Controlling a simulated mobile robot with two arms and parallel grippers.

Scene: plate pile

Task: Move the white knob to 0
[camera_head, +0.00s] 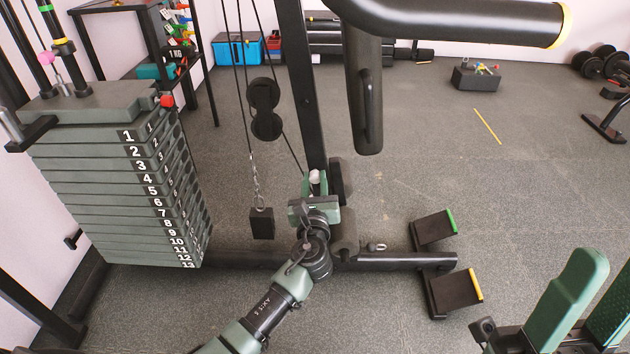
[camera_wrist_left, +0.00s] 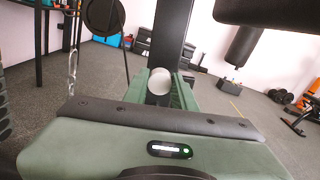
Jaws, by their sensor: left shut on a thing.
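The white knob (camera_head: 315,174) is at the dark upright post of the weight machine, low down near its foot. My left gripper (camera_head: 318,187) reaches up to it from below and is shut on it. In the left wrist view the round white knob (camera_wrist_left: 160,82) sits between the green fingers, in front of the post. The fingers hide part of it, and I cannot read any scale or 0 beside it. Green parts of my right arm (camera_head: 570,300) show at the lower right; its fingertips cannot be made out clearly.
A numbered weight stack (camera_head: 120,190) stands on the left. A cable with a black block (camera_head: 262,222) hangs left of the post. A thick black bar (camera_head: 460,22) crosses above. Black foot plates (camera_head: 433,228) are to the right. Open floor (camera_head: 520,180) lies further right.

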